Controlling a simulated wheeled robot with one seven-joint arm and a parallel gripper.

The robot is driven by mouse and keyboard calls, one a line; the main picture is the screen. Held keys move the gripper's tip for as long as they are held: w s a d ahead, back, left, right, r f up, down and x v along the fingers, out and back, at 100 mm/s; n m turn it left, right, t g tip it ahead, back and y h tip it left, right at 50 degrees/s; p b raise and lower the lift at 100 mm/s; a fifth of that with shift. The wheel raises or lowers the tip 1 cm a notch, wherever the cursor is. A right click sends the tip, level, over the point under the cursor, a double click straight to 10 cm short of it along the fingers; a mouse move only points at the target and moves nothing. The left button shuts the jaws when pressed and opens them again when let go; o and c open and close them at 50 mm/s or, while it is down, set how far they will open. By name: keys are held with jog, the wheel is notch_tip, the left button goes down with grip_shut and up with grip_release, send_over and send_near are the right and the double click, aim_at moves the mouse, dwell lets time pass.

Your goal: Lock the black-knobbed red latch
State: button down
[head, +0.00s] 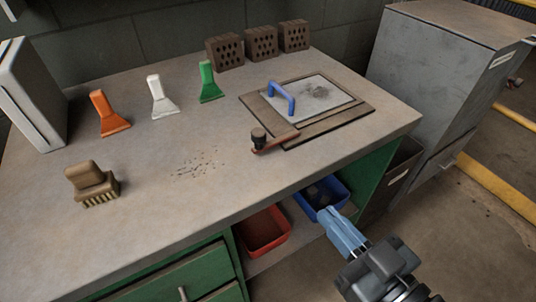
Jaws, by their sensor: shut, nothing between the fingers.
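The red latch (279,143) lies on the workbench at the front left corner of a framed hatch. Its black knob (259,136) stands upright at the left end of the bar. The bar runs right and slightly back, with its right end by the frame's front edge. The hatch has a grey metal lid (325,103) with a blue handle (283,95), lying flat in a brown frame (345,122). My gripper (338,222) is shut and empty, below and right of the latch, in front of the bench edge and well apart from the latch.
Orange (109,115), white (161,97) and green (208,83) scrapers and a brown brush (91,184) stand on the bench (150,235). Hollow bricks (261,43) line the back. Red (264,232) and blue (319,194) bins sit below. A grey cabinet (432,75) stands right.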

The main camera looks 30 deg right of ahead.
aim_at(255, 139)
jog(key=shift+w+a+r+t, duration=0.15)
jog(key=shift+w+r, duration=0.05)
jog(key=shift+w, duration=0.6)
jog(key=shift+w+a+r+t, duration=0.1)
jog(key=shift+w+r+t, duration=0.05)
jog(key=shift+w, duration=0.65)
jog(key=w+p, duration=0.1)
jog(key=w, duration=1.3)
jog(key=w, duration=0.1)
jog(key=w+a+p, duration=0.1)
jog(key=w, duration=0.1)
jog(key=shift+r, duration=0.1)
jog(key=shift+w, duration=0.45)
jog(key=shift+a, duration=0.1)
